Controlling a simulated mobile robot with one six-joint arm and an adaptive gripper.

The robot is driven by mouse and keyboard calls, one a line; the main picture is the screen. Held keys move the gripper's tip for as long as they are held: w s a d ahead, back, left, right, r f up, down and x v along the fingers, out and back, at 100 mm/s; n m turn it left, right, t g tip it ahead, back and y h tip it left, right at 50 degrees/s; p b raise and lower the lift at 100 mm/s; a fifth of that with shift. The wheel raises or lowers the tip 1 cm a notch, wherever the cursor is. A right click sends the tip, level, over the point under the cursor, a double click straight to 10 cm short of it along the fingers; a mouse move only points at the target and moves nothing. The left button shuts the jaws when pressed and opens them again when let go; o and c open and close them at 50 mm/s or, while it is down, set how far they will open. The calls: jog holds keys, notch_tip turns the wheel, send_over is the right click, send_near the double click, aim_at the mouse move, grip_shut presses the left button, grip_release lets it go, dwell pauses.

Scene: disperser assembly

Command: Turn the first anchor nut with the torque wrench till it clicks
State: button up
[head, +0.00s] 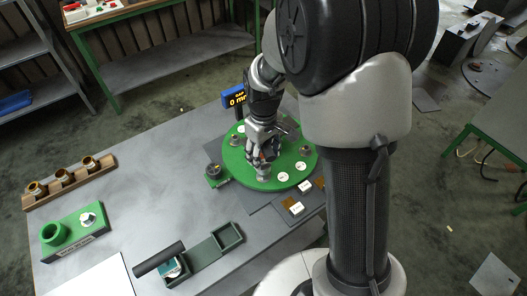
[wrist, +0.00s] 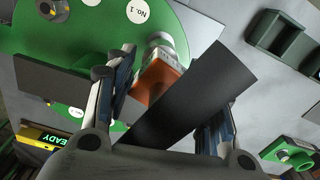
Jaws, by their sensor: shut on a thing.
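My gripper (head: 262,157) is over the green round plate (head: 240,170) and points down at it. In the wrist view its two fingers (wrist: 160,105) are shut on the torque wrench, which shows an orange block (wrist: 158,78) and a broad black part (wrist: 195,95) slanting between them. A silver cylindrical piece (wrist: 165,42) at the orange end stands by the plate's edge, near the "No. 1" label (wrist: 140,10). Whether it is a socket over the first anchor nut or the nut's own post cannot be told. The nut itself is not clearly visible.
A blue-cased display (head: 236,100) stands behind the plate. A dark open tray (head: 228,237), a green holder (head: 54,233) and a wooden rack (head: 70,183) with several brass pieces are on the grey table. The table's left middle is clear.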

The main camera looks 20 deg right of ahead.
jog(key=n, duration=0.7)
jog(key=shift+f+n, duration=0.25)
jog(key=shift+n, duration=0.05)
jog(key=shift+f, duration=0.3)
dwell(0.6)
jog(key=shift+f+b, duration=0.9)
jog(key=shift+f, duration=0.55)
